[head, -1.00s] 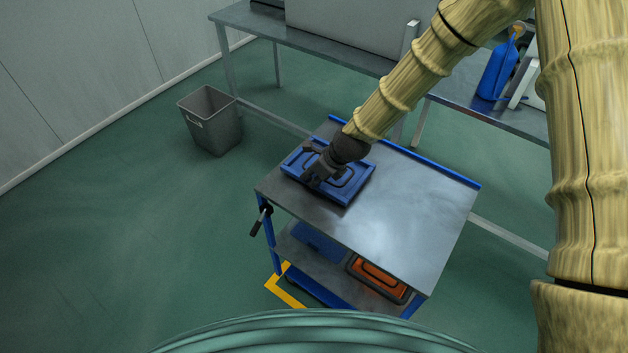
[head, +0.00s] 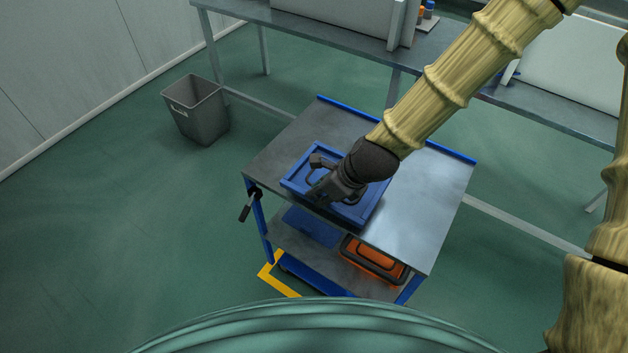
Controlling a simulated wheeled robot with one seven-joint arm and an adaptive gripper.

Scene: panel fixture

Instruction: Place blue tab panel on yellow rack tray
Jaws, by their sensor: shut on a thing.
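A blue panel (head: 355,211) with a raised rim is over the grey top of a blue-framed cart. My gripper (head: 318,192) is shut on the blue panel from above, and my arm covers part of its far right side. The panel's near edge hangs over the front edge of the cart top in the picture, and it looks lifted clear of the top. I see no yellow rack tray in this view.
The cart top (head: 425,205) is otherwise bare. An orange panel (head: 372,257) lies on its lower shelf. A black handle (head: 250,205) sticks out at the cart's left. A grey bin (head: 197,112) stands on the floor, and a long bench (head: 250,15) runs behind.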

